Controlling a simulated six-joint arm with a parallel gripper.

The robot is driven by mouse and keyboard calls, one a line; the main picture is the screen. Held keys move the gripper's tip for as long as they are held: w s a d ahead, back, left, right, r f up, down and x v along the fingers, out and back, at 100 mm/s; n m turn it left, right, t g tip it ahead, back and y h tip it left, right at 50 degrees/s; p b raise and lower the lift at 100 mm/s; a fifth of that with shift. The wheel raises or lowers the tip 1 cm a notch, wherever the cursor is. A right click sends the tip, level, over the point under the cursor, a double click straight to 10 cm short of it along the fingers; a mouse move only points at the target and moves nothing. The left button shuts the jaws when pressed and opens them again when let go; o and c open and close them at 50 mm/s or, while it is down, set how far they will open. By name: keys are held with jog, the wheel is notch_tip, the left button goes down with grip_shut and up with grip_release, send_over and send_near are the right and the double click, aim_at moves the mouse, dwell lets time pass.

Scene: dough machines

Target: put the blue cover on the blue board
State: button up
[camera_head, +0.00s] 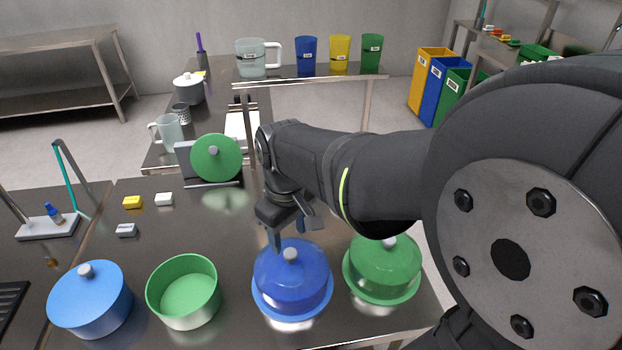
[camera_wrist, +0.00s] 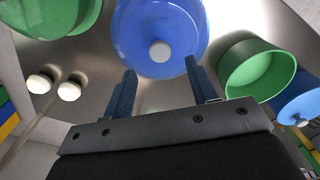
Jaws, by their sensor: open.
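The blue cover (camera_head: 290,273), a see-through dome with a pale knob on top, sits upright over the round blue board (camera_head: 262,307) on the metal counter. Only the board's rim shows clearly. My gripper (camera_head: 290,236) is just behind the cover's knob, pointing down. The cover also shows at the top of the wrist view (camera_wrist: 160,20). There the open fingers (camera_wrist: 160,74) are spread wide and empty, with the knob just beyond their tips, roughly between them. I see no contact with the knob.
A green cover (camera_head: 385,262) stands close right of the blue one. An open green pot (camera_head: 182,290) and a lidded blue pot (camera_head: 90,303) stand to the left. A green disc machine (camera_head: 216,158) is behind.

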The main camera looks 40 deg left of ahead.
notch_tip(320, 180, up, 12)
jog(key=shift+f, duration=0.15)
dwell(0.3)
